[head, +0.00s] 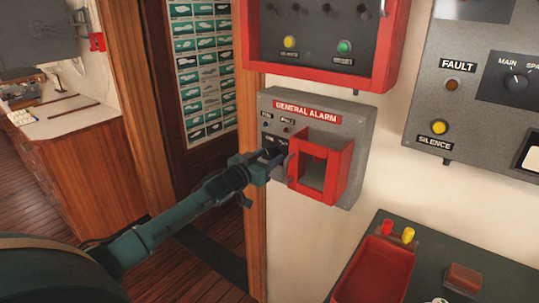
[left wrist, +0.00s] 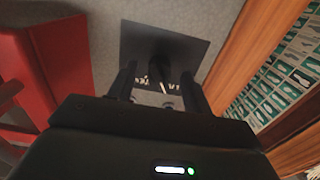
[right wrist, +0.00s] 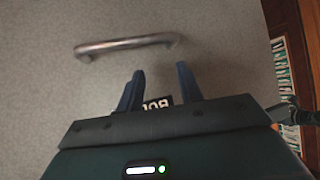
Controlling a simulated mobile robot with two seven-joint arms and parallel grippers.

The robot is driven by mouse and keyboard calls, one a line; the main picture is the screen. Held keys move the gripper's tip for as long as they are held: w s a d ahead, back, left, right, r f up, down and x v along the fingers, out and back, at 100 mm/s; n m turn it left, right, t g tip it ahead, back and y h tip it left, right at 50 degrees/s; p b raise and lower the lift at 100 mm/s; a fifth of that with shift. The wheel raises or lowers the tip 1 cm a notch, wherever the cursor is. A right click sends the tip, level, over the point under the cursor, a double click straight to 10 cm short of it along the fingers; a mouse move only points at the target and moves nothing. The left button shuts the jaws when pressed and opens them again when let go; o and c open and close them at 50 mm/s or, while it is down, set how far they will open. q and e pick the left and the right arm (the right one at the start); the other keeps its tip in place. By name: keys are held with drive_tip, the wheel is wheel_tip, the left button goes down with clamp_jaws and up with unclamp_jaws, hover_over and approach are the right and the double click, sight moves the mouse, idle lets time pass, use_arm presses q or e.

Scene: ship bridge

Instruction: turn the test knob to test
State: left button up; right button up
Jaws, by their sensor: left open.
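The grey General Alarm box (head: 357,128) is on the wall in the middle of the head view. My left gripper (head: 277,158) is at the lower left of its face. The test knob is hidden behind the gripper in the head view. In the left wrist view, a dark knob (left wrist: 160,48) with a white pointer sits on a black plate (left wrist: 192,50). My left gripper's open fingers (left wrist: 158,85) stand on either side of it; contact is not clear. My right gripper (right wrist: 160,85) is open and empty, facing a grey surface in the right wrist view.
A red guard frame (head: 328,165) sticks out just right of my left gripper. A red-edged panel (head: 322,78) is above, and a grey fault panel (head: 448,105) is at right. A metal handle (right wrist: 125,45) is ahead of my right gripper. A red tray (head: 375,270) is below.

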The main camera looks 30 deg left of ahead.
use_arm(q)
drive_tip(key=shift+w+d, duration=0.1)
drive_tip(key=shift+w, duration=0.55)
drive_tip(key=shift+c, duration=0.2)
drive_tip(key=c, duration=0.9)
drive_tip(key=shift+c, duration=0.2)
